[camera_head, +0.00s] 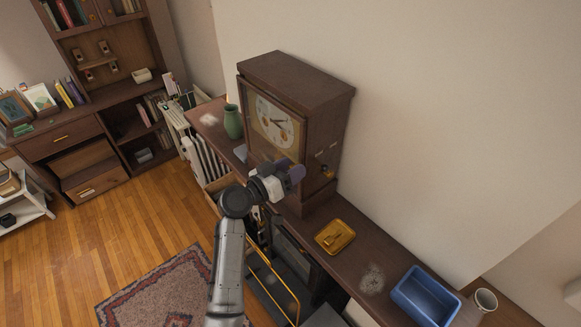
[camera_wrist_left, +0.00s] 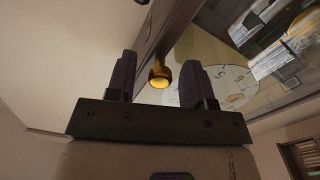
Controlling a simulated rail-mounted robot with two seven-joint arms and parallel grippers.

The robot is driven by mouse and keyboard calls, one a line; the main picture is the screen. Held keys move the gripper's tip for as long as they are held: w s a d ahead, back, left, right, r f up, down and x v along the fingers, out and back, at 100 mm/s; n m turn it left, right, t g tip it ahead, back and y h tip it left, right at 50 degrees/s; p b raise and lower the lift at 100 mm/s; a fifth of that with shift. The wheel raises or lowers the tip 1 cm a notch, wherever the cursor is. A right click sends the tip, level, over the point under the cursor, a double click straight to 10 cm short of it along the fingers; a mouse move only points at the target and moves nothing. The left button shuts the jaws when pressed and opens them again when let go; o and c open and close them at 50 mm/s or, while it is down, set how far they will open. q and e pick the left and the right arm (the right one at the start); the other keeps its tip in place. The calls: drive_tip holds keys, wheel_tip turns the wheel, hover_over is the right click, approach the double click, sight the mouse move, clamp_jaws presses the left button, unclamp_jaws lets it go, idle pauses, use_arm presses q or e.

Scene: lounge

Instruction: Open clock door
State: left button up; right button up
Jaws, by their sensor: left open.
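A dark brown wooden clock (camera_head: 325,110) stands on the long sideboard against the wall. Its front door has a glass pane over a pale round dial (camera_head: 274,122) and looks shut. The dial also shows through the glass in the left wrist view (camera_wrist_left: 235,85). My left gripper (camera_head: 291,176) is in front of the lower part of the clock and hides part of it. In the left wrist view its two dark fingers (camera_wrist_left: 156,80) are open, with a round brass knob (camera_wrist_left: 159,74) showing between them; contact cannot be told. My right gripper is in neither view.
On the sideboard (camera_head: 350,268) are a green vase (camera_head: 233,122), a yellow tray (camera_head: 335,236), a blue bin (camera_head: 425,297) and a white cup (camera_head: 486,300). A brass rail (camera_head: 274,280) sticks out below the top. Wooden floor is open at left, with a patterned rug (camera_head: 160,290).

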use_arm(q)
clamp_jaws()
idle(0.5)
